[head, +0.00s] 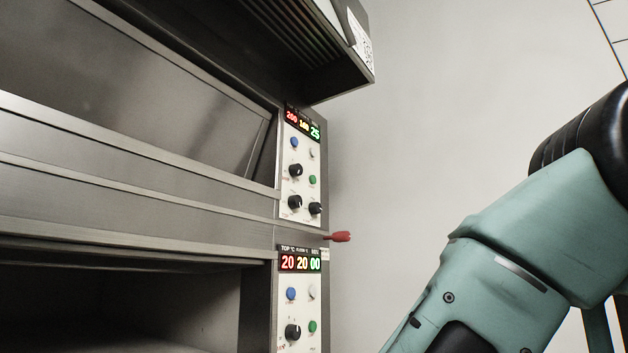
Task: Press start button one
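A stacked deck oven shows two control panels on its right side. The upper panel (301,170) has a lit display (303,123), a blue button (294,143), a white button (311,153), a green button (312,180) and black knobs. The lower panel (300,315) has a display (300,262) reading 20 20 00, a blue button (291,294), a white button (311,292), a green button (312,327) and a black knob (292,332). I cannot read which button is start one. My teal arm is at the right; my gripper is out of view.
The upper oven door (150,85) is at the left, and a dark open chamber (120,300) is below it. A red handle (339,237) sticks out right between the panels. A dark hood (290,45) overhangs the top. The pale wall area (430,130) is clear.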

